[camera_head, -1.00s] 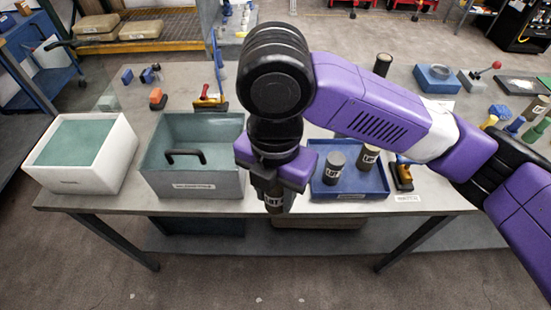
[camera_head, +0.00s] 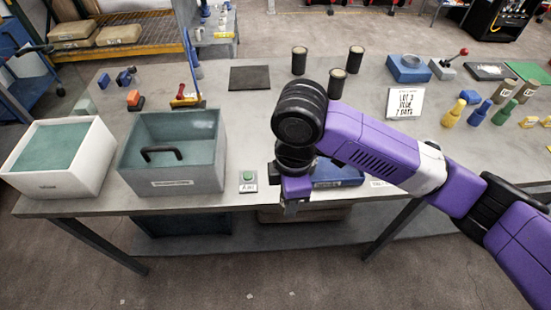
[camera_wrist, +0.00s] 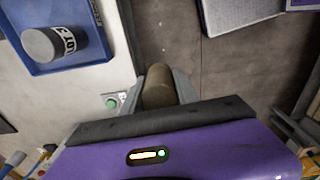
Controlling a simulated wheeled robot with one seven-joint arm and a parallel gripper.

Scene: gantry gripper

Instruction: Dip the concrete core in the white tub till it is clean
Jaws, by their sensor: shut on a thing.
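My gripper (camera_head: 290,203) hangs near the table's front edge, right of the grey tub. In the wrist view its jaws (camera_wrist: 158,92) are shut on a brownish concrete core (camera_wrist: 158,87). In the head view the core hardly shows beneath the gripper. The white tub (camera_head: 93,165), with a greenish surface inside, stands at the table's left end, well left of my gripper. Another core (camera_wrist: 50,45), grey with a LOT label, is in the blue tray (camera_wrist: 100,38). The tray is partly hidden behind my arm in the head view.
A grey tub (camera_head: 172,186) with a black handle stands between the white tub and my gripper. A green button (camera_head: 248,177) sits beside it. Several dark cores (camera_head: 299,60) stand at the back. A dark mat (camera_head: 250,78) lies there too.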

